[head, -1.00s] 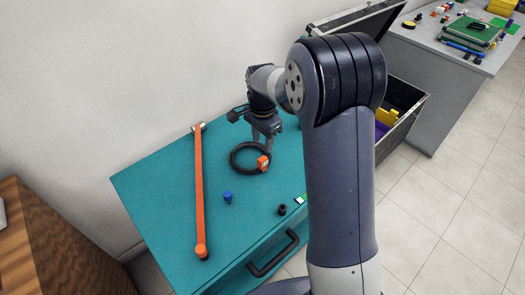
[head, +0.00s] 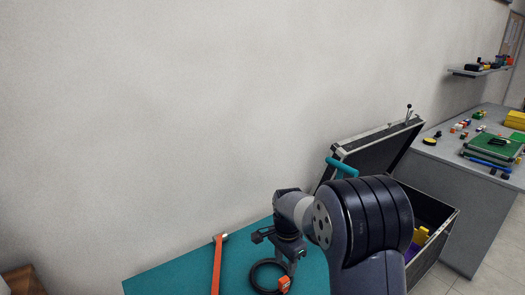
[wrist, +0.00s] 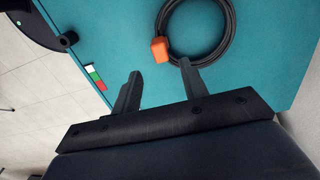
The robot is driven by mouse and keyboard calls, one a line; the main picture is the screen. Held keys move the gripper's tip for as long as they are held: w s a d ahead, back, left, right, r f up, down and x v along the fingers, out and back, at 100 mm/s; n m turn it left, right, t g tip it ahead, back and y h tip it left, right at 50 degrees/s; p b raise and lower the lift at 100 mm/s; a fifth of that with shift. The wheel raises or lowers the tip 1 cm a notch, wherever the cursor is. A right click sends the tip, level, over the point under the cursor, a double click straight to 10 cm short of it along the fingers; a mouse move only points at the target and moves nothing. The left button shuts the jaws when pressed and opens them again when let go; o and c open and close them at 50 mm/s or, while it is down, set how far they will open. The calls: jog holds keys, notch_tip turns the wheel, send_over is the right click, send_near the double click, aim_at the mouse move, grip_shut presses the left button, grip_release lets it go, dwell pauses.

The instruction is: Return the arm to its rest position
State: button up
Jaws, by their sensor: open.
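My gripper (wrist: 160,70) is open, with its two dark fingers apart and nothing held between them in the wrist view. In the head view it hangs from my bent arm above the teal table top (head: 185,282). A black ring-shaped coil (wrist: 228,40) with an orange block (wrist: 160,50) lies on the table just beyond the fingertips.
An orange bar (head: 216,265) lies left of the coil. An open black case (head: 438,250) stands right of my arm, before a grey desk (head: 470,215) with small coloured items. A wall rises behind. A small red-green-white piece (wrist: 95,77) lies near the table edge.

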aim_at(284, 280)
notch_tip(284, 280, down, 9)
jog(key=shift+r+b, duration=0.1)
jog(key=shift+b, duration=0.2)
notch_tip(284, 280, up, 3)
jog(key=shift+r, duration=0.8)
